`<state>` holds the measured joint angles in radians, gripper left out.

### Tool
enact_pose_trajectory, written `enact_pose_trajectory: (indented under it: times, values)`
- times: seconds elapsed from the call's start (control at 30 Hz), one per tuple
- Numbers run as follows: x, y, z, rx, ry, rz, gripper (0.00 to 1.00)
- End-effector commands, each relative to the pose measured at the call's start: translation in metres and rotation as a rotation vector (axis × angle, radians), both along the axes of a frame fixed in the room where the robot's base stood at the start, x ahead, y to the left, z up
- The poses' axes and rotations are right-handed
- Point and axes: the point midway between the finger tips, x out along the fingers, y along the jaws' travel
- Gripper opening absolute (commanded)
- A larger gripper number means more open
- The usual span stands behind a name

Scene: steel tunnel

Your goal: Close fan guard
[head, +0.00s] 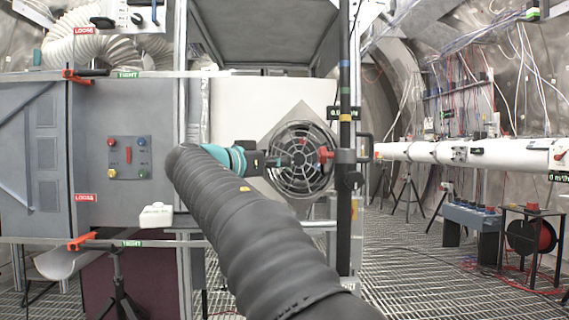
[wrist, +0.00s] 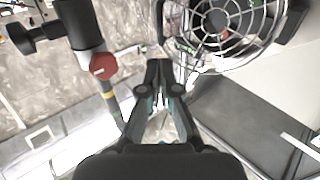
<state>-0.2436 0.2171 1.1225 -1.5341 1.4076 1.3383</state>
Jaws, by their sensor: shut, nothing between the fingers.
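The round wire fan guard (head: 303,140) sits in front of a grey diamond-shaped plate (head: 298,112), beside a black upright post (head: 345,120). The guard also shows at the top of the wrist view (wrist: 238,52). I cannot tell whether a gap separates the guard from the fan. My gripper (head: 285,161) is in front of the guard's left part in the head view, its tips hard to make out there. In the wrist view my gripper (wrist: 158,66) is shut and empty, its tips just below and left of the guard's rim. I cannot tell whether they touch it.
A red knob (head: 325,154) sits at the guard's right, by the post; a red knob also shows in the wrist view (wrist: 103,65), left of my fingers. A control panel (head: 129,157) is on the left cabinet.

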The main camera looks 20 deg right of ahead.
Motion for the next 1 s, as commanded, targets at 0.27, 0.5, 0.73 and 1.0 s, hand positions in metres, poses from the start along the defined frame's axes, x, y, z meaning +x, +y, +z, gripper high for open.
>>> enact_pose_trajectory:
  times: [0.27, 0.5, 0.73, 1.0]
  values:
    - [0.021, -0.050, 0.000, 0.001, 0.001, -0.004, 0.00]
    - [0.037, -0.086, 0.000, 0.001, 0.003, -0.002, 0.00]
    - [0.044, -0.104, 0.000, 0.001, 0.003, 0.000, 0.00]
    - [0.046, -0.106, 0.000, 0.001, 0.003, 0.002, 0.00]
